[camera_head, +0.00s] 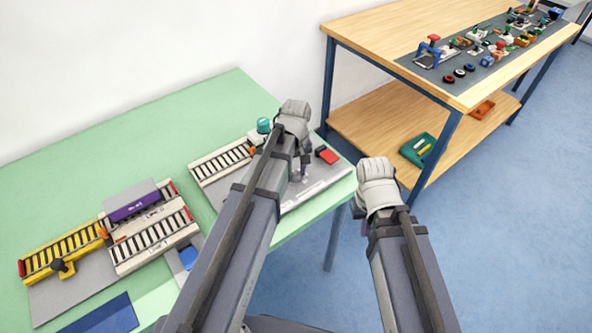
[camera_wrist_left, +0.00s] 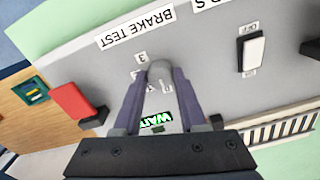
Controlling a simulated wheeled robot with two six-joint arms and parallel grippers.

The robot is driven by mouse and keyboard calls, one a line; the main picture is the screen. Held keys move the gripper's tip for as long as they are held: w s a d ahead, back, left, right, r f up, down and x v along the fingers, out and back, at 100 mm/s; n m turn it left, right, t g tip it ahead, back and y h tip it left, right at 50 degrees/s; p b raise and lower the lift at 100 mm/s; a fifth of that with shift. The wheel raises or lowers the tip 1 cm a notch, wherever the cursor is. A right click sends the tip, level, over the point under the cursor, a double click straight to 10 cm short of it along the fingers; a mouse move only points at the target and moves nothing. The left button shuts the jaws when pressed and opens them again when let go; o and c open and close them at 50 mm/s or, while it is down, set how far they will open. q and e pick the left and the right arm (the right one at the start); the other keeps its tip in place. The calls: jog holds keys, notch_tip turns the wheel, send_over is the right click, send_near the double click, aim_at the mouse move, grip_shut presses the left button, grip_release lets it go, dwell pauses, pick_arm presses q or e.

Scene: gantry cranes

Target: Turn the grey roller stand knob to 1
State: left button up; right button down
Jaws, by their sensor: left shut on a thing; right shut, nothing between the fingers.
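The grey roller stand (camera_head: 318,186) stands at the right end of the green table. In the left wrist view its grey panel (camera_wrist_left: 205,60) carries an upside-down BRAKE TEST label and a round grey knob (camera_wrist_left: 160,68). My left gripper (camera_head: 302,173) points down at the panel, its two fingers closed on the knob's sides. A 3 shows beside the knob; other marks between the fingers are partly covered, and I cannot read the knob's setting. A small display (camera_wrist_left: 156,121) shows green text like WAIT. My right gripper (camera_head: 363,228) is mostly hidden by its wrist, off the table's right side.
The panel also has a white rocker switch (camera_wrist_left: 253,52) and a red block (camera_wrist_left: 76,103). A yellow roller stand (camera_head: 60,255) and a middle roller section (camera_head: 150,240) lie left on the table. A wooden workbench (camera_head: 385,35) with small parts stands behind, right.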

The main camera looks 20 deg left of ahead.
pick_arm(q)
grip_shut()
jog(key=m, duration=0.4)
jog(key=shift+m, duration=0.4)
jog(key=m, duration=0.4)
jog(key=shift+m, duration=0.4)
dwell(0.3)
jog(key=o, duration=0.8)
grip_release()
jog(key=shift+o, duration=0.2)
